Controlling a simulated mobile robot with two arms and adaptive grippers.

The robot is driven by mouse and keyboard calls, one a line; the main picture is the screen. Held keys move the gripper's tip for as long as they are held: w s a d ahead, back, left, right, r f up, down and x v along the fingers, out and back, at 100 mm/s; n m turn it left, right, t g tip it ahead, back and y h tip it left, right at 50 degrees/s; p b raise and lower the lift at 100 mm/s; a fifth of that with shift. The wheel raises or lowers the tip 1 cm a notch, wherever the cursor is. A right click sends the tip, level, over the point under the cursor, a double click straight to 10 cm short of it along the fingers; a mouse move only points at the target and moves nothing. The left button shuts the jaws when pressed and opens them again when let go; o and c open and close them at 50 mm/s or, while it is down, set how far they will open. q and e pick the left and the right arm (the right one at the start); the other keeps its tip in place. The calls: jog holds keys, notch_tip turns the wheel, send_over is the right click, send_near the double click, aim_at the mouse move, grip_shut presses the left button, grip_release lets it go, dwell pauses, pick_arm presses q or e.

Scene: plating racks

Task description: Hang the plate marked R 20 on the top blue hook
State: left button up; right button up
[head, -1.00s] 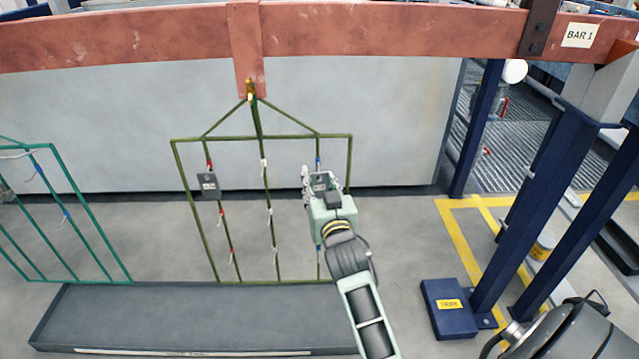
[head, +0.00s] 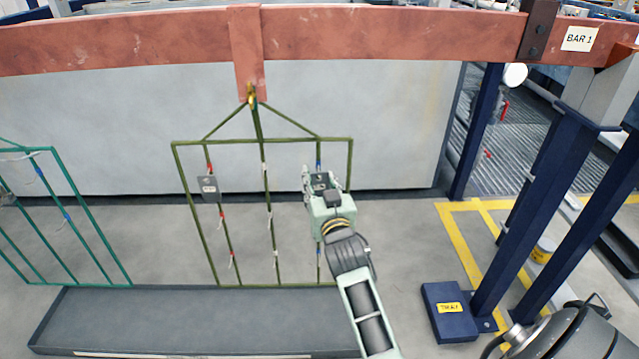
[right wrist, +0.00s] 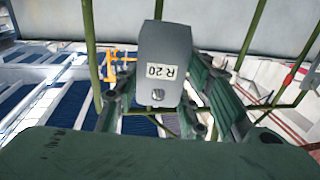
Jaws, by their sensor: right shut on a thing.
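In the head view my right gripper (head: 320,183) is shut on this plate (head: 320,179), at the right-hand bar of the olive rack (head: 232,141). A blue mark, the top blue hook (head: 319,163), shows on that bar just above the gripper. The hook's tip and any contact with the plate are hidden. My left gripper is not in view.
Another grey plate (head: 208,186) hangs at the rack's left bar, near red hooks. The rack hangs from the red beam (head: 400,32) above a dark tray (head: 190,310). A green rack (head: 90,215) hangs at left. Blue posts (head: 545,200) stand at right.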

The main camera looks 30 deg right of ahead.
jog(key=shift+w+d+f, duration=0.1)
jog(key=shift+w, duration=0.1)
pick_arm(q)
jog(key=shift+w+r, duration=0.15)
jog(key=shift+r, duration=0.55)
pick_arm(e)
jog(key=shift+w+d+f, duration=0.2)
jog(key=shift+w, duration=0.1)
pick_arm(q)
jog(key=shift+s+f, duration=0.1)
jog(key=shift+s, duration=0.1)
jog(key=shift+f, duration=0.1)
pick_arm(e)
jog(key=shift+w+d+f, duration=0.1)
jog(key=shift+w+f, duration=0.05)
jog(key=shift+f, duration=0.1)
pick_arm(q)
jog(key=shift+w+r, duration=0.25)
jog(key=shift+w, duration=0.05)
pick_arm(e)
jog(key=o, duration=1.4)
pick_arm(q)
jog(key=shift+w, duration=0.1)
